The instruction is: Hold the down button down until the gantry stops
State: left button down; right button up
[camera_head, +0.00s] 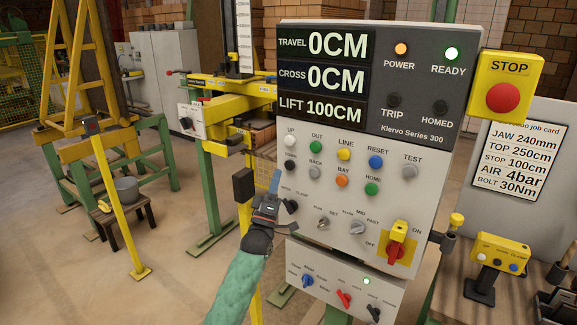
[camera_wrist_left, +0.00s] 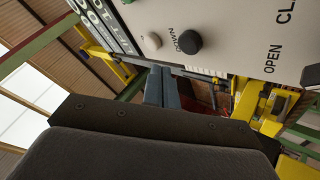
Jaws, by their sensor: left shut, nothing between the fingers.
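The black down button (camera_head: 290,165) is on the left side of the grey control panel (camera_head: 440,185), below the white up button (camera_head: 290,141). The left wrist view shows the down button (camera_wrist_left: 189,41) with its DOWN label, standing out from the panel. My left gripper (camera_head: 275,174) is shut and empty, just left of and below the button. In the left wrist view its fingertips (camera_wrist_left: 162,70) are apart from the button. The lift display (camera_head: 321,111) reads 100CM. The yellow gantry (camera_head: 232,103) stands behind the panel. My right gripper is out of view.
Other buttons, selector knobs and a red-and-yellow switch (camera_head: 397,246) crowd the panel. A red stop button (camera_head: 502,97) is on its upper right. The power lamp (camera_head: 401,49) and ready lamp (camera_head: 452,54) are lit.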

pick_arm(q)
jog(key=shift+s+a, duration=0.65)
jog(key=shift+s, duration=0.2)
dwell(0.3)
